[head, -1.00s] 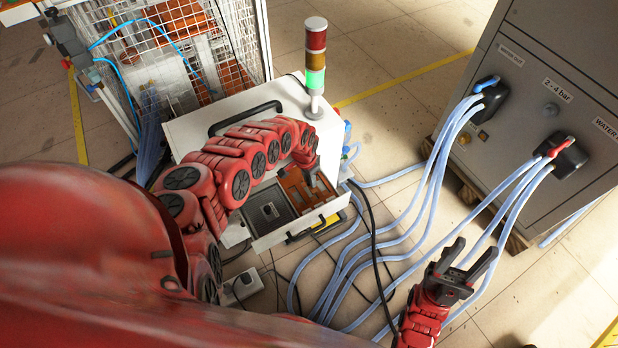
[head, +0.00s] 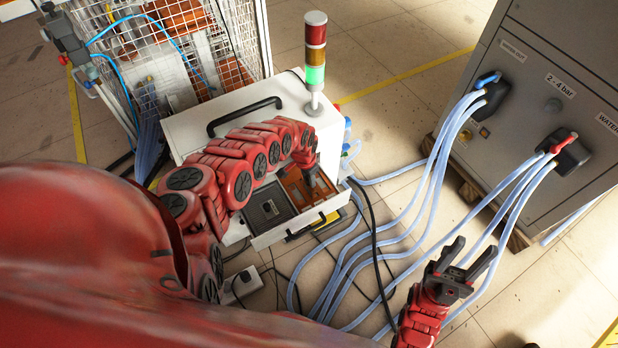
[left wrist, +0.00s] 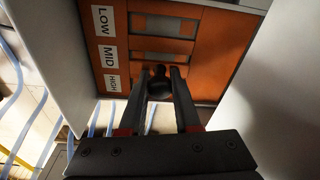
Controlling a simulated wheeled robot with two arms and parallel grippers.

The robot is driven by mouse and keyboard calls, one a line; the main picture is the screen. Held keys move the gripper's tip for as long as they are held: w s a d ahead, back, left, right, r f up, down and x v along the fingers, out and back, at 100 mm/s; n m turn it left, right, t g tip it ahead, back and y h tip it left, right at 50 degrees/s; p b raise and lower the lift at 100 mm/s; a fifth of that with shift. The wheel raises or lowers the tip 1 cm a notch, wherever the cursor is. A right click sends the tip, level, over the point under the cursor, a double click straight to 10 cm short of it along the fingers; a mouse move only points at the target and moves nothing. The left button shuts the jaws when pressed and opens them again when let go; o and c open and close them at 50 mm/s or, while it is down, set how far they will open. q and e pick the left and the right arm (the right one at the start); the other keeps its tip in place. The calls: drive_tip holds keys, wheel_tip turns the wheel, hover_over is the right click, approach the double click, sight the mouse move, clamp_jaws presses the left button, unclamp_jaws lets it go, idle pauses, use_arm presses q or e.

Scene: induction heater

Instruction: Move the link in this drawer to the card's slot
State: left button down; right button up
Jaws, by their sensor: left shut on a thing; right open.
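The open drawer (head: 330,205) of the white cabinet holds an orange panel (left wrist: 215,60) with rows labelled LOW (left wrist: 103,21), MID (left wrist: 110,55) and HIGH (left wrist: 113,83). Greyish slots show in the LOW and MID rows. My left gripper (left wrist: 160,78) reaches down into the drawer at the HIGH row. Its fingers are shut on the link, whose dark round knob (left wrist: 159,71) shows between them. The link's lower part is hidden, so I cannot tell if it is seated. My right gripper (head: 463,262) is open and empty, away from the drawer. I cannot make out the card.
A grey compartment (head: 268,209) fills the drawer's left side. A signal tower (head: 316,60) with a lit green lamp stands on the cabinet (head: 290,100). Blue hoses (head: 405,215) run across the floor to the grey machine (head: 545,90). A mesh cage (head: 190,50) stands behind.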

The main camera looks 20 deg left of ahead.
use_arm(q)
drive_tip(key=shift+f, duration=0.1)
idle(0.3)
drive_tip(key=shift+f+b, duration=0.6)
drive_tip(key=shift+f, duration=0.05)
drive_tip(key=shift+f+b, duration=0.3)
drive_tip(key=shift+f, duration=0.15)
idle(0.3)
drive_tip(key=shift+c, duration=0.3)
unclamp_jaws()
drive_tip(key=shift+r, duration=0.1)
